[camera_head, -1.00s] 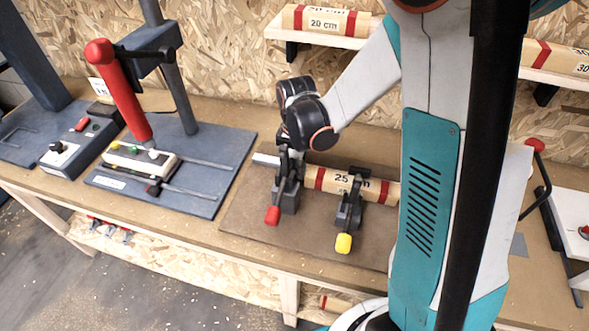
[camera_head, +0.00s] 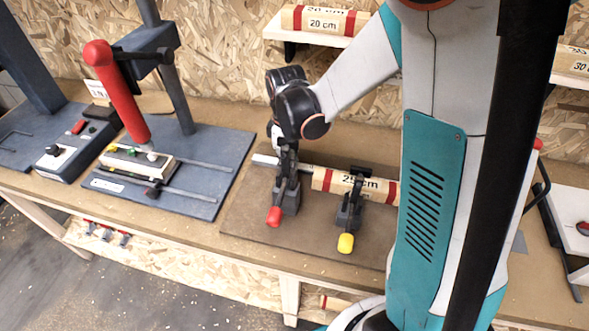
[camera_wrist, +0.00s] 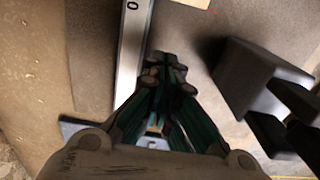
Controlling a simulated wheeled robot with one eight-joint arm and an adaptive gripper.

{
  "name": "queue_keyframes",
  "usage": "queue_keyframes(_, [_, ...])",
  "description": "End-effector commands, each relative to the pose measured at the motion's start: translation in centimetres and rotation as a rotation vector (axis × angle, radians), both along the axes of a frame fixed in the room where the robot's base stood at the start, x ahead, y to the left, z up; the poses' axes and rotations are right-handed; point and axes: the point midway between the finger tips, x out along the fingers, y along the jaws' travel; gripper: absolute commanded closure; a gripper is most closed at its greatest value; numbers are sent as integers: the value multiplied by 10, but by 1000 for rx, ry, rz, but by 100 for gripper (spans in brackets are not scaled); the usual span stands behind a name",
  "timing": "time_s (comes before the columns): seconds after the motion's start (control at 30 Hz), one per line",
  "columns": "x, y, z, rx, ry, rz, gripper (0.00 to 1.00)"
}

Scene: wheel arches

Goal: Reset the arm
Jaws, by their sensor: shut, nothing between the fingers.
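My gripper (camera_wrist: 165,65) is shut and empty in the wrist view, its fingertips over the workboard beside a pale metal rule (camera_wrist: 133,45). In the head view, my gripper is mostly hidden below my black wrist and behind a clamp. A tan tube with red bands marked 25 cm (camera_head: 327,179) lies in the fixture. A red-tipped toggle clamp (camera_head: 288,195) stands at its left end. A yellow-tipped clamp (camera_head: 348,216) stands in front of its middle. My arm hides the tube's right side.
A dark clamp block (camera_wrist: 250,75) is close right of my fingers. A press with a red handle (camera_head: 122,90) stands to the left. A shelf (camera_head: 300,37) with tubes is behind my arm. The workboard (camera_head: 245,215) front is clear.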

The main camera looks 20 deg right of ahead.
Motion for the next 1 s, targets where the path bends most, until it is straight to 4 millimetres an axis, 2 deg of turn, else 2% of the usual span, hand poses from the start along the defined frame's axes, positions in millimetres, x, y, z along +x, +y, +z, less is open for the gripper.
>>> queue_keyframes(0.03, [-1, -1, 17, 0, 0, -1, 100])
queue_keyframes(0.1, [-1, -1, 32, 0, 0, -1, 100])
queue_keyframes(0.3, [-1, -1, 63, 0, 0, -1, 100])
queue_keyframes(0.43, [-1, -1, 74, 0, 0, -1, 100])
queue_keyframes(0.73, [-1, 0, 82, 0, 0, 0, 100])
queue_keyframes(1.0, [0, 0, 130, 0, 0, 0, 100])
